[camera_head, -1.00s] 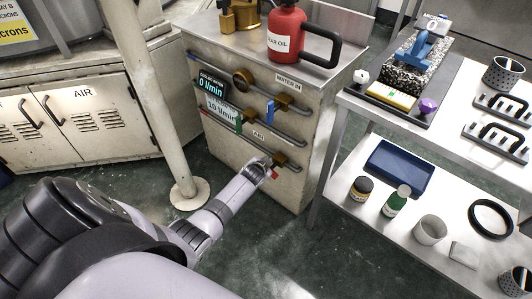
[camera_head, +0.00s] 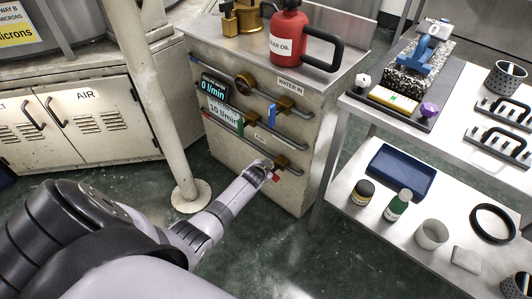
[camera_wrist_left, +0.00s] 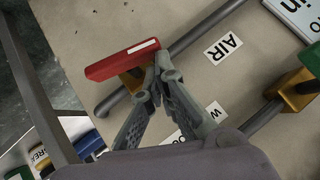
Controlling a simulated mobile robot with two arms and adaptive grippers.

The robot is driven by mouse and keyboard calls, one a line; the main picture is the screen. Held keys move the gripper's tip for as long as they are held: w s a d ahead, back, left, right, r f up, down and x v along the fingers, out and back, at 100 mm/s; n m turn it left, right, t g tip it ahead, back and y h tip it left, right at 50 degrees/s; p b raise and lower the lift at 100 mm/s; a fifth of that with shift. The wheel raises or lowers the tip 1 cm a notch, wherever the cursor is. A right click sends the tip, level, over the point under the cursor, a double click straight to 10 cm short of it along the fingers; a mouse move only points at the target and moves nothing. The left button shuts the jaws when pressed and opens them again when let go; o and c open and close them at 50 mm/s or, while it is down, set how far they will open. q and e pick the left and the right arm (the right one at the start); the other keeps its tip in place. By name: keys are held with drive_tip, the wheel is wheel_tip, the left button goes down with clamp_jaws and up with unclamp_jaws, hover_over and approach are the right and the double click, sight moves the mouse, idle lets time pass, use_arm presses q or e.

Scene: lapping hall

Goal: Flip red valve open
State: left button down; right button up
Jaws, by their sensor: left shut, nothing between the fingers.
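The red valve handle (camera_wrist_left: 122,60) is a flat bar with a white stripe on its edge. In the left wrist view it sits over a brass valve body at a pipe's lower end, angled slightly to the pipe. In the head view only a small red part (camera_head: 276,178) shows, low on the cabinet's front, partly hidden by my gripper. My left gripper (camera_wrist_left: 163,66) is shut and empty, its fingertips at the striped end of the handle. I cannot tell whether they touch it. It also shows in the head view (camera_head: 267,168). My right gripper is not in view.
Other pipes on the cabinet carry a blue handle (camera_head: 271,113) and a green handle (camera_head: 240,126). A display (camera_head: 213,87) reads 0 l/min. A red oil can (camera_head: 288,42) stands on top. A white post (camera_head: 165,120) and a two-level table (camera_head: 345,168) flank the cabinet.

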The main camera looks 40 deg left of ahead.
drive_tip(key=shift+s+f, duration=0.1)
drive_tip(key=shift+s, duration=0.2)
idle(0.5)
use_arm(q)
drive_tip(key=shift+s, duration=0.1)
drive_tip(key=v, duration=1.2)
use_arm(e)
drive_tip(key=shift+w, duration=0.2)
